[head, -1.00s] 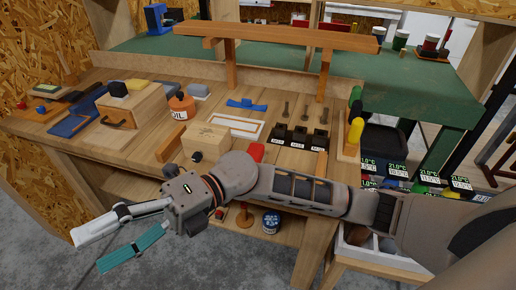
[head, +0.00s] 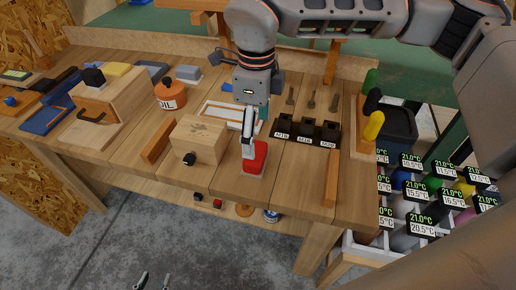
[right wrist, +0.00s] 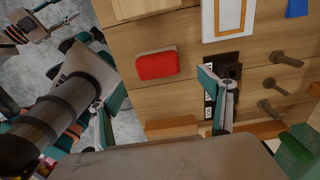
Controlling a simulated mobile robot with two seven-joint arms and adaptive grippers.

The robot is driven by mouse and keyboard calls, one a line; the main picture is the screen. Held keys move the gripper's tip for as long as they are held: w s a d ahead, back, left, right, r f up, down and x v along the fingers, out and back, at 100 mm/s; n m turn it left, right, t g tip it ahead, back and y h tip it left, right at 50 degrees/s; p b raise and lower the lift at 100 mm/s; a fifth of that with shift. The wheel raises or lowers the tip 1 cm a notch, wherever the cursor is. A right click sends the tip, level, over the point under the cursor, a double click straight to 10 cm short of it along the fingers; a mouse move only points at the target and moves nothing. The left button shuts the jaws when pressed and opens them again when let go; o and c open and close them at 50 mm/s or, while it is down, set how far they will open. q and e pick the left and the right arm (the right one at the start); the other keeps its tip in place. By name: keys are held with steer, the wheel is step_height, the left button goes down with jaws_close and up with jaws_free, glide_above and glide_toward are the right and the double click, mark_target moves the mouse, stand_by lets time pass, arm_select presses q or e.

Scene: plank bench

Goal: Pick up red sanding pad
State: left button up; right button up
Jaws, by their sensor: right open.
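The red sanding pad (head: 256,160) lies on the plank bench near its front edge, right of a small wooden box. In the right wrist view the pad (right wrist: 156,65) lies ahead of my fingers, toward the space between them. My right gripper (head: 251,128) is above the bench by the pad, and one finger overlaps the pad's far part in the head view. In the right wrist view the right gripper (right wrist: 165,115) is open with nothing between its fingers. Only the fingertips of my left gripper (head: 153,281) show at the bottom edge, apart and empty.
The wooden box (head: 197,139) with a black knob stands left of the pad. Black labelled blocks (head: 308,132) stand to its right, and a white-framed board (head: 225,115) lies behind. An orange oil can (head: 171,95) is further left. Bare planks lie right of the pad.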

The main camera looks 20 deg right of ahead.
mark_target(256, 151)
steer(key=f, duration=0.6)
steer(key=shift+s+a+f, duration=0.2)
steer(key=shift+f, duration=0.55)
steer(key=c, duration=1.2)
